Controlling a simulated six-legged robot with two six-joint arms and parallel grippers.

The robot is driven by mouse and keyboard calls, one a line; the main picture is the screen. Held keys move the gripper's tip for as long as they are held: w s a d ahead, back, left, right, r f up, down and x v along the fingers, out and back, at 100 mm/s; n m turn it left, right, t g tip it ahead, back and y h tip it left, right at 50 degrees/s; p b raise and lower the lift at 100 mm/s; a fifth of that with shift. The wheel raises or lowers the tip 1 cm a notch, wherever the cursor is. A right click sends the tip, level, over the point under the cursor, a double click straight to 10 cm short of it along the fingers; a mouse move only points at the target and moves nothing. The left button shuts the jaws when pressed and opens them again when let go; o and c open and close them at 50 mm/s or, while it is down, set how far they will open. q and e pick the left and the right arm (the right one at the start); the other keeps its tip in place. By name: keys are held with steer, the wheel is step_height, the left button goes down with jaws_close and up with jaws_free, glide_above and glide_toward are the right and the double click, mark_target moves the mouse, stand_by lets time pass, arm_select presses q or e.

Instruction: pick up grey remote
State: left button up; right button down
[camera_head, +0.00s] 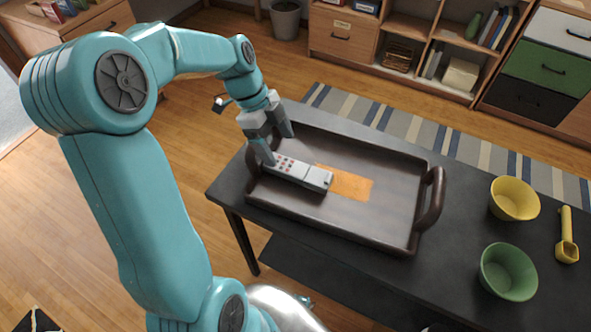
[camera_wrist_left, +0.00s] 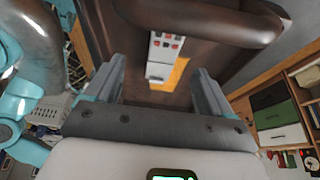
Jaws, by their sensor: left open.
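The grey remote (camera_head: 299,173) with red buttons lies in the left part of a dark brown tray (camera_head: 395,170) on a black table. My left gripper (camera_head: 279,147) is open above the remote's left end, with one finger close to that end; I cannot tell if it touches. In the left wrist view, the remote (camera_wrist_left: 161,55) shows in the gap between the two spread fingers of my gripper (camera_wrist_left: 160,78), with nothing gripped. The remote's far left end is partly hidden by the finger in the head view. My right gripper is not in view.
An orange patch (camera_head: 345,183) lies in the tray beside the remote. The tray has raised walls and a right handle (camera_head: 431,198). A yellow bowl (camera_head: 514,199), a green bowl (camera_head: 508,272) and a yellow scoop (camera_head: 566,240) stand on the table's right side.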

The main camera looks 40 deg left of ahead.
mark_target(293, 167)
arm_select(q)
steer(key=x, duration=0.2)
steer(key=shift+d+f, duration=0.2)
steer(key=shift+f, duration=0.05)
steer(key=x, duration=0.2)
steer(key=w+x, duration=0.1)
steer(key=x, duration=0.2)
steer(key=shift+f, duration=0.3)
steer(key=shift+s, duration=0.1)
steer(key=shift+f+b, duration=0.2)
steer(key=shift+b, duration=0.45)
steer(key=c, duration=1.1)
